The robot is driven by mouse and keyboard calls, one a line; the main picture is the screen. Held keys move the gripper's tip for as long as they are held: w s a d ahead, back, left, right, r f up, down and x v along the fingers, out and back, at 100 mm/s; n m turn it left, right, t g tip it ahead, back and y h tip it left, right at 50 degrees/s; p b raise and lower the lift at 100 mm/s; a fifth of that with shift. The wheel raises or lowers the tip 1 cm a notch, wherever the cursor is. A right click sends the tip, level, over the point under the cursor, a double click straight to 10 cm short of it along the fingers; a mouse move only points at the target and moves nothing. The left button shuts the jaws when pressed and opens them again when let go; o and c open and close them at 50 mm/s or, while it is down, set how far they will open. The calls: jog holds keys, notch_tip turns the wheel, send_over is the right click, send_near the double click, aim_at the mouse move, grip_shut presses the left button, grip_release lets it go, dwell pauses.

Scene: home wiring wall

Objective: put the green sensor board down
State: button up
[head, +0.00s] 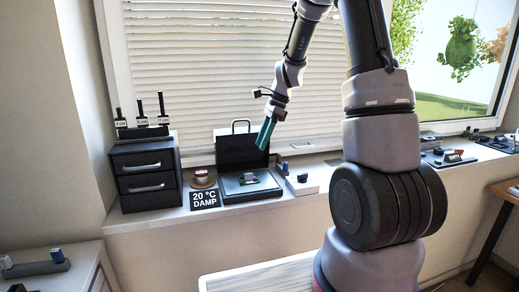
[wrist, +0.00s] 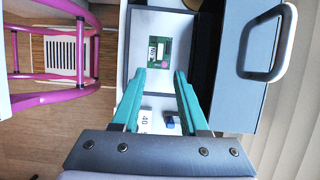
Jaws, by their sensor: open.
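The green sensor board (head: 249,181) lies flat inside an open black case (head: 285,192) on the window sill. In the wrist view the board (wrist: 153,52) shows as a small green rectangle with a white label, on the case's pale floor. My gripper (head: 265,134) has teal fingers and hangs above and to the right of the board. In the wrist view my gripper (wrist: 161,74) is open and empty, its fingers apart, with the board beyond their tips. The case's raised lid (wrist: 258,28) with its handle stands to the right there.
A black two-drawer box (head: 146,178) stands left of the case, with a sign reading 20 °C DAMP (head: 204,199) between them. A white box with a blue part (head: 303,182) sits just right of the case. The window blind is close behind.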

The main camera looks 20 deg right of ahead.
jog(key=s+r+n+t+h, duration=0.1)
jog(key=s+r+n+t, duration=0.2)
jog(key=s+r+n, duration=0.65)
jog(key=s+r+n+t+h, duration=0.1)
jog(key=s+r+n+t, duration=0.3)
jog(key=s+r, duration=0.6)
jog(key=s, duration=0.3)
jog(key=shift+s+d+r+h, duration=0.2)
jog(key=shift+s+d+h, duration=0.1)
jog(key=shift+s+d, duration=0.1)
jog(key=shift+w, duration=0.1)
